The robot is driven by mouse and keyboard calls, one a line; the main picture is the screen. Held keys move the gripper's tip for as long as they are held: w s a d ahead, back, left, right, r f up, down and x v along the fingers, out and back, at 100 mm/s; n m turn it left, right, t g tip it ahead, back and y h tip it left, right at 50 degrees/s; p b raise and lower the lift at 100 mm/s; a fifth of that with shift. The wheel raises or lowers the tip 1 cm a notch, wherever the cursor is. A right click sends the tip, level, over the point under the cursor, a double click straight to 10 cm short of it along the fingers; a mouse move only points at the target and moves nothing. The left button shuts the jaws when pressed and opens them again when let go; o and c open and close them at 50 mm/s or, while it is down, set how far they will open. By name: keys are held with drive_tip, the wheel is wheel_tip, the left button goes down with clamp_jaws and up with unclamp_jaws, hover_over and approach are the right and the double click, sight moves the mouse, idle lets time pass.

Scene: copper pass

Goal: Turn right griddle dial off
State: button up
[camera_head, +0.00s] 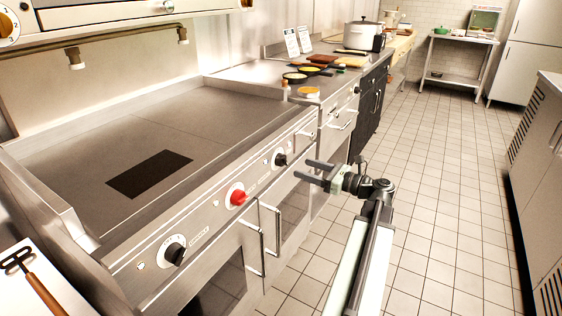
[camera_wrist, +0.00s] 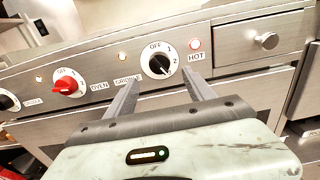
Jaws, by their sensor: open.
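The right griddle dial is a black knob (camera_wrist: 160,65) on a white plate on the steel front panel. In the wrist view its pointer aims down and right, away from the OFF mark at the top left. In the head view the same dial (camera_head: 281,160) is the far one on the panel. My gripper (camera_head: 308,170) is in front of it, apart from it. Its two fingers (camera_wrist: 165,92) are open, pointing at the panel just below the dial, with nothing between them.
A red dial (camera_head: 238,196) and a near black dial (camera_head: 175,253) share the panel. Door handles (camera_head: 270,225) stick out below. The griddle top (camera_head: 215,115) is bare except for a dark rectangle. The tiled floor (camera_head: 440,190) to the right is clear.

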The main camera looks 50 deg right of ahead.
sight(282, 160)
drive_tip(key=x, duration=0.8)
clamp_jaws()
drive_tip(key=shift+s, duration=0.1)
